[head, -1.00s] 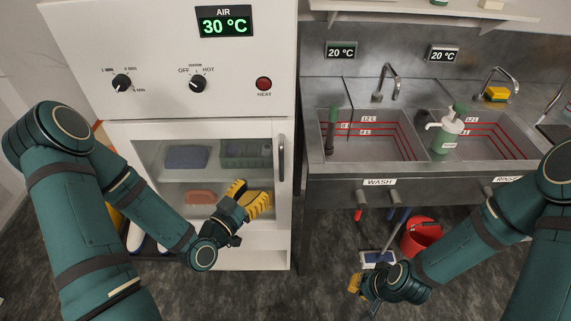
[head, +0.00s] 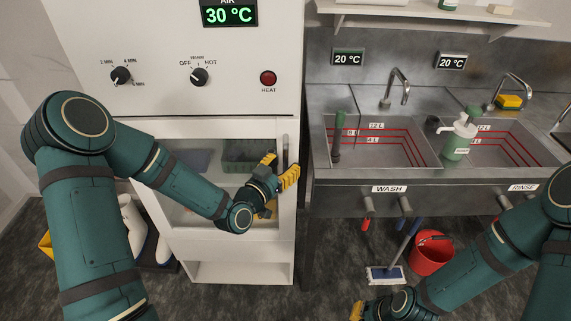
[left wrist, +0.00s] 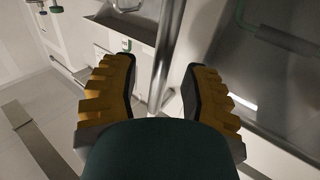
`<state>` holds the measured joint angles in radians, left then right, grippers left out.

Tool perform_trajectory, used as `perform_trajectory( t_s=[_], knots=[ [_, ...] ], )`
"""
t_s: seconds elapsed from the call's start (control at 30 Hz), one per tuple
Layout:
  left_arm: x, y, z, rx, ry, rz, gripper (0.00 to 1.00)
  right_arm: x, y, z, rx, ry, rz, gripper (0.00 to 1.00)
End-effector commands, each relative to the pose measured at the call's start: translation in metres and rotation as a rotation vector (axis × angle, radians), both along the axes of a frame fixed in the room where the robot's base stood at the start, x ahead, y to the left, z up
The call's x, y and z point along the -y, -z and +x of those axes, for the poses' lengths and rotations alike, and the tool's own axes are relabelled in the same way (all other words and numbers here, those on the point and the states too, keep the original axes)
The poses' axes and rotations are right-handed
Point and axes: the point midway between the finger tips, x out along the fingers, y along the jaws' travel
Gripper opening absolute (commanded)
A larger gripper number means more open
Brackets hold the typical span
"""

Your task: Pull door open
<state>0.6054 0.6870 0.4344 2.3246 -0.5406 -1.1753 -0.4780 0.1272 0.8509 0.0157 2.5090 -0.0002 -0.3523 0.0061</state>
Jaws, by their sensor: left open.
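The white-framed glass door (head: 222,124) is on the front of the white cabinet and looks shut. Its upright metal handle (head: 285,152) is on the right side of the door. My left gripper (head: 280,170) is open at the lower part of the handle, and its arm covers part of the glass. In the left wrist view the handle (left wrist: 166,55) runs between the two yellow-padded fingers, with space visible on both sides. My right gripper (head: 357,311) is low at the bottom edge, mostly cut off, so its jaws cannot be judged.
A timer knob, a heat knob and a red button (head: 268,78) are above the door. The wash sink (head: 375,150) stands to the right, with a red bucket (head: 431,254) and a mop (head: 385,274) on the floor below. The floor before the cabinet shows free room.

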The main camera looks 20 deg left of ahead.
Motion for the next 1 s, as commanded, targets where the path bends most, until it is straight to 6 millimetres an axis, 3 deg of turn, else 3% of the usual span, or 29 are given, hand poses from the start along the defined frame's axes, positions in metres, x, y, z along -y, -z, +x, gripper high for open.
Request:
perform_trajectory(
  t_s=[0.43, 0.47, 0.57, 0.6, 1.0],
  knots=[
    [0.0038, 0.0002, 0.0103, 0.0, 0.001, -0.001, 0.46, 0.0, 0.0002, 0.0, 0.0, 0.0, 0.0, 0.0],
    [0.0037, 0.0002, 0.0103, 0.0, 0.001, -0.001, 0.41, 0.0, 0.0002, 0.0, 0.0, 0.0, 0.0, 0.0],
    [0.0037, 0.0003, 0.0102, 0.0, 0.001, -0.001, 0.06, 0.0, 0.0002, 0.0, 0.0, 0.0, 0.0, 0.0],
    [0.0036, 0.0003, 0.0102, 0.0, 0.0, -0.001, 0.0, 0.0, 0.0002, 0.0, 0.0, 0.0, 0.0, 0.0],
    [0.0046, 0.001, 0.0089, -0.001, 0.015, -0.001, 0.0, 0.0, 0.0019, -0.0003, -0.001, 0.0, 0.0, 0.0]
  ],
)
